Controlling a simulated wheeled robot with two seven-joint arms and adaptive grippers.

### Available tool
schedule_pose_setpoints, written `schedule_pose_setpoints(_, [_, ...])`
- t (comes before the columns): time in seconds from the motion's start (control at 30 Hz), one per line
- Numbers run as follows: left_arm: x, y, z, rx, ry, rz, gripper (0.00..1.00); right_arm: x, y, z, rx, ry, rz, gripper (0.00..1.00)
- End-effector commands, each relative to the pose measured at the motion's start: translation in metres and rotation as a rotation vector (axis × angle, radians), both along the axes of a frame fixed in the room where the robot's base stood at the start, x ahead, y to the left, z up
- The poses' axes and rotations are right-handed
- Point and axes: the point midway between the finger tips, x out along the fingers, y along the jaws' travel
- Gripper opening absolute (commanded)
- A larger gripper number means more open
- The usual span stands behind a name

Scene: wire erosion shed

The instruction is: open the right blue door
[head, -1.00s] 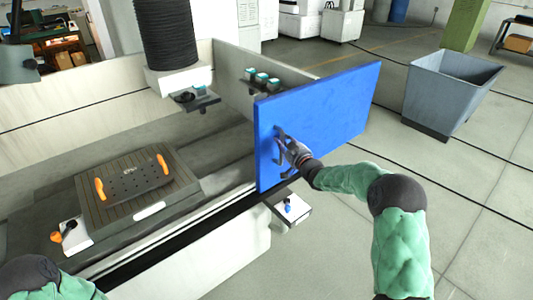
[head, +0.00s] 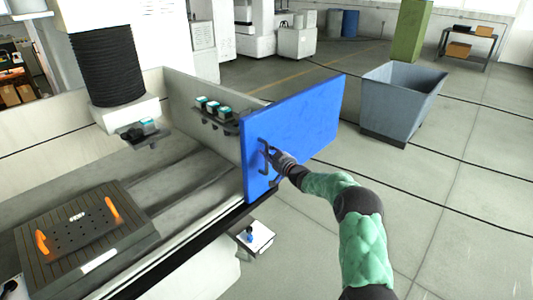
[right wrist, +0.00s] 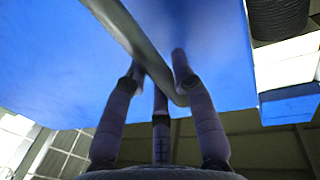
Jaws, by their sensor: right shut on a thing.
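The right blue door (head: 300,118) stands swung outward from the machine's tank at the middle of the head view. Its dark handle (head: 264,160) is on the face toward me. My right gripper (head: 274,160) is shut on this handle. In the right wrist view the fingers (right wrist: 160,85) close around the handle bar (right wrist: 132,38), with the blue door face (right wrist: 55,60) behind it. My left gripper is out of view.
The tank holds a dark plate with orange handles (head: 82,228). A black bellows column (head: 108,68) hangs above it. Teal-topped parts (head: 213,108) sit on a ledge beside the door. A grey bin (head: 400,98) stands on open floor at the right.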

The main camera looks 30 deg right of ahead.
Motion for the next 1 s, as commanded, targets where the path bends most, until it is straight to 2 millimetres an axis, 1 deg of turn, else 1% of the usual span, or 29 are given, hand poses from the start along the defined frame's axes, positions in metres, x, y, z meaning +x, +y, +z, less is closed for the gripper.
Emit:
schedule_pose_setpoints(0.03, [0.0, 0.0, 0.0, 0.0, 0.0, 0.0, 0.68, 0.001, 0.0, 0.003, -0.002, -0.004, 0.001, 0.0])
schedule_pose_setpoints(0.17, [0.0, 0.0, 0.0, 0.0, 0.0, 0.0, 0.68, 0.001, 0.001, 0.003, -0.001, -0.005, 0.001, 0.0])
schedule_pose_setpoints(0.2, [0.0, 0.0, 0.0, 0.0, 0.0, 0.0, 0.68, 0.001, 0.001, 0.003, -0.001, -0.005, 0.001, 0.34])
schedule_pose_setpoints(0.27, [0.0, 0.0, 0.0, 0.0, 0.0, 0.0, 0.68, 0.001, 0.001, 0.003, -0.001, -0.005, 0.001, 0.51])
schedule_pose_setpoints(0.67, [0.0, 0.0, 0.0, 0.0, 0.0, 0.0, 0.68, -0.003, 0.0, 0.001, 0.0, -0.001, 0.0, 0.51])
schedule_pose_setpoints(0.77, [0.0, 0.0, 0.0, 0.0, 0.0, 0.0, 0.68, -0.01, -0.001, 0.001, 0.0, 0.0, 0.0, 0.51])
schedule_pose_setpoints(0.87, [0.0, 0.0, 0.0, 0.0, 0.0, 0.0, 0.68, -0.023, -0.003, 0.001, -0.001, -0.001, 0.0, 0.51])
schedule_pose_setpoints(1.0, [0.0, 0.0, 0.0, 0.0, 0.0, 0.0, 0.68, -0.049, -0.006, 0.002, -0.001, -0.001, -0.001, 0.51])
